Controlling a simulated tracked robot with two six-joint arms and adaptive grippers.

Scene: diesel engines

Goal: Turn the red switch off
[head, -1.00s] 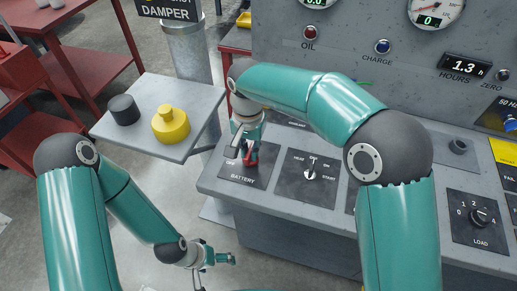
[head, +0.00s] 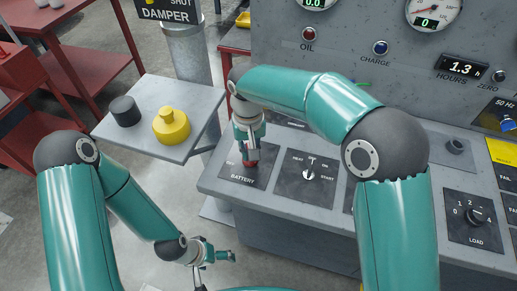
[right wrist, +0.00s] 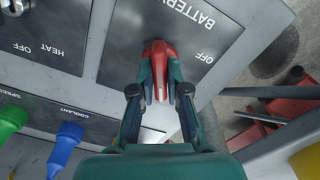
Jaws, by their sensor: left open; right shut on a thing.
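The red switch (head: 249,164) is on the dark BATTERY plate (head: 240,176) at the left end of the sloping panel. In the right wrist view the red switch (right wrist: 158,58) shows at the middle top, its handle between my fingers. An OFF label is to its right there. My right gripper (head: 250,157) is shut on the red switch from above. It also shows in the right wrist view (right wrist: 160,92). My left gripper (head: 231,256) is open and empty, low over the floor in front of the panel.
The key switch (head: 309,174) with HEAT and START labels is to the right of the BATTERY plate. A LOAD knob (head: 477,216) is at the right.

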